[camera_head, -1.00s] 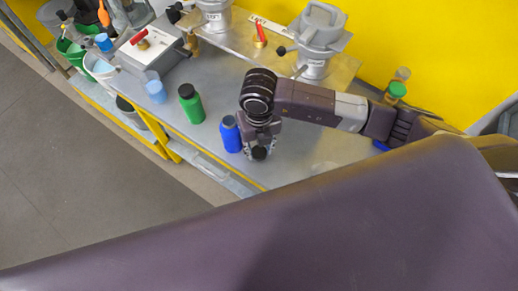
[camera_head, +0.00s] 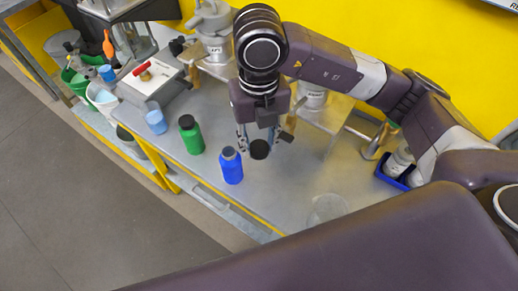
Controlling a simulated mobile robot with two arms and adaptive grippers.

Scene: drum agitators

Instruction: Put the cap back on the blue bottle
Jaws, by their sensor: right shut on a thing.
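The blue bottle (camera_head: 232,168) stands upright near the front edge of the grey table, with a dark grey top at its neck. My right gripper (camera_head: 260,146) is above the table, to the right of and higher than the bottle in the picture. It is shut on a round black cap (camera_head: 259,149) between its fingertips. The cap is apart from the bottle's neck. My left gripper is not in view.
A green bottle (camera_head: 192,138) with a black top and a light blue cup (camera_head: 157,122) stand left of the blue bottle. A clear round dish (camera_head: 327,208) lies to the right. A blue tray (camera_head: 390,171) is farther right. Grey agitator machines (camera_head: 214,30) stand behind.

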